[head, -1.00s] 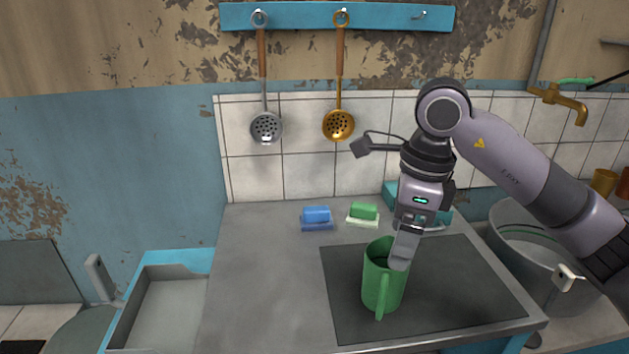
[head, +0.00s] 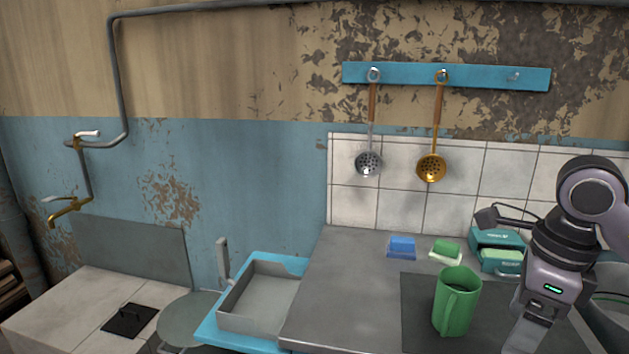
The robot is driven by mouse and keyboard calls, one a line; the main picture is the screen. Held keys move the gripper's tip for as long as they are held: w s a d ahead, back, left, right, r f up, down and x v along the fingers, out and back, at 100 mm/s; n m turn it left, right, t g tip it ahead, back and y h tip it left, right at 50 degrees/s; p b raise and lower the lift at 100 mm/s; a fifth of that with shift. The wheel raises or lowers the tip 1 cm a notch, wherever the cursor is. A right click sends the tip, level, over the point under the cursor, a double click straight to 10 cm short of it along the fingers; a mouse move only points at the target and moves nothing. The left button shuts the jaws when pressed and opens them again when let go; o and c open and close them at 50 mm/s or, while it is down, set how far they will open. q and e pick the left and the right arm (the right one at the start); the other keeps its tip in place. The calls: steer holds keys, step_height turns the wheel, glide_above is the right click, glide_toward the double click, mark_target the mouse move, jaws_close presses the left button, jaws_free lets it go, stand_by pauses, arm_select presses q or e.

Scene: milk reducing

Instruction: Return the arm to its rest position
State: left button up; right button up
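My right arm comes in from the right edge, and my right gripper (head: 526,333) points down to the right of the green mug (head: 460,308). A gap shows between the gripper and the mug. The gripper's fingers are seen edge-on and run close to the bottom of the picture, so I cannot tell whether they are apart. The mug stands upright on the dark mat (head: 415,325) on the grey counter. My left gripper is not in view.
Blue (head: 401,245) and green (head: 446,249) sponges lie near the tiled wall, beside a teal box (head: 497,238). Two skimmers hang from a blue rack (head: 410,77). A blue-framed tray (head: 262,300) adjoins the counter's left side. The counter left of the mat is clear.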

steer(key=s+a+f+g+y+p, duration=0.1)
steer(key=s+a+f+g+y, duration=0.15)
steer(key=a+y, duration=0.4)
steer(key=s+a+f+g+y, duration=0.1)
steer(key=s+a+y, duration=0.2)
steer(key=a, duration=0.7)
steer(key=a+r+m+t+y+p, duration=0.1)
steer(key=a+r+m+t+y, duration=0.3)
steer(key=m+y, duration=0.5)
steer(key=w+d+f+m+t+h+p, duration=0.1)
steer(key=w+d+f+m+t+h, duration=0.3)
steer(key=m+t, duration=0.6)
steer(key=w+d+f+m+t+h, duration=0.25)
steer(key=f+m+t+h, duration=0.35)
steer(key=m, duration=0.7)
arm_select(q)
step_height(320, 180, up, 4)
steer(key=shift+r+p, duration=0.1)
steer(key=shift+p, duration=0.4)
arm_select(e)
steer(key=s+d+f+m+g+h, duration=0.3)
steer(key=s+f+m, duration=0.3)
steer(key=f, duration=0.4)
steer(key=s+d+f+m+g+h, duration=0.4)
steer(key=s+f+m, duration=0.2)
steer(key=f, duration=0.5)
steer(key=shift+s, duration=1.1)
steer(key=shift+c, duration=0.3)
